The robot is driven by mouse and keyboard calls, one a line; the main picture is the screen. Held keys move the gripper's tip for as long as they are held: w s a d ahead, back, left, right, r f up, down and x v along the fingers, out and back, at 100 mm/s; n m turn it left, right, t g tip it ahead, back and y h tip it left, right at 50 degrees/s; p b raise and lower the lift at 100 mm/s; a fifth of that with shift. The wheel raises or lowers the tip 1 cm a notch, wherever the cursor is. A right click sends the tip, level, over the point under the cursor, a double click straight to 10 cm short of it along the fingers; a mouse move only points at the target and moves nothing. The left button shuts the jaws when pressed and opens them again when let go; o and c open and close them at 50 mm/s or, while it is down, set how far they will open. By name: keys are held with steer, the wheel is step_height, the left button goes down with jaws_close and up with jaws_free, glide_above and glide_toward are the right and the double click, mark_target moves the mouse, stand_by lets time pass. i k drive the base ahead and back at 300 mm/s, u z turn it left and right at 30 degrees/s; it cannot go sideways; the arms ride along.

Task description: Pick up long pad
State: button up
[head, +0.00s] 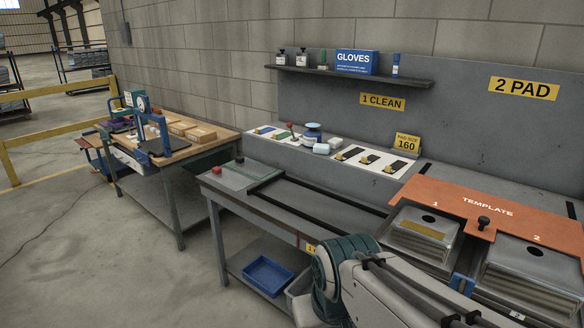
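Several dark strips with yellow ends lie side by side on a white mat (381,171) on the raised back ledge of the grey bench. The left dark strip (350,153), the middle dark strip (369,159) and the right dark strip (399,165) look like pads; at this size I cannot tell for sure which is the long pad. A yellow "PAD SIZE 160" sign (407,142) stands behind them. My arm crosses the lower right, in front of the bench. My gripper is not in view.
An orange template plate (486,206) with a black knob lies at right over two metal units. A blue bottle-like item (312,133) and white blocks sit left of the mat. A shelf (350,75) holds gloves and bottles. Blue bin (267,276) below.

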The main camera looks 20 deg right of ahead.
mark_target(345, 156)
steer(key=u, duration=0.85)
steer(key=i, duration=1.6)
steer(key=z, duration=0.95)
steer(key=i, duration=0.85)
steer(key=z, duration=1.35)
steer(key=i, duration=0.4)
steer(key=z, duration=0.35)
